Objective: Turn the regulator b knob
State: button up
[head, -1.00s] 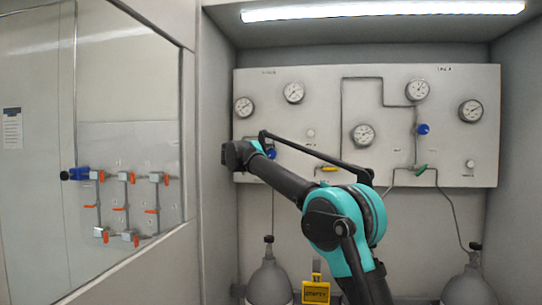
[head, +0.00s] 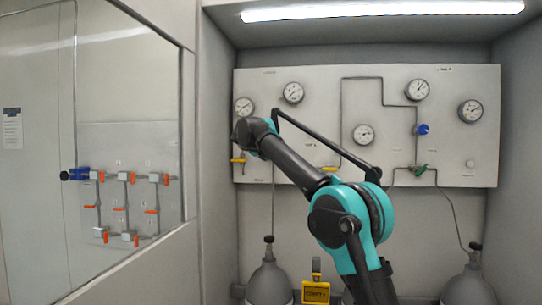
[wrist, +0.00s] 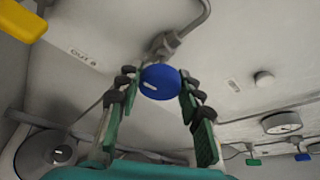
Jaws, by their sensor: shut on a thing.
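A round blue regulator knob (wrist: 160,76) with a short white mark sits at the end of a grey pipe fitting in the wrist view. My gripper (wrist: 158,84) has its fingertips on both sides of this knob and is shut on it. The knob is on the left part of the panel; in the head view my arm hides it and my fingers. A second blue knob (head: 422,129) shows uncovered on the right part of the panel in the head view.
The grey panel (head: 320,90) carries several round gauges, including one at the upper right (head: 417,89). A yellow handle (head: 238,160) is left of my arm and a green one (head: 420,168) is right of it. Gas cylinders (head: 270,283) stand below. Glass with orange-handled valves (head: 123,178) is at left.

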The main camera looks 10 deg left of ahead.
jog(key=shift+m+y, duration=0.3)
jog(key=shift+m, duration=0.1)
dwell(0.4)
jog(key=o, duration=1.2)
jog(key=shift+c, duration=0.2)
jog(key=v, duration=1.2)
jog(key=shift+r, duration=0.2)
jog(key=shift+w+d, duration=0.1)
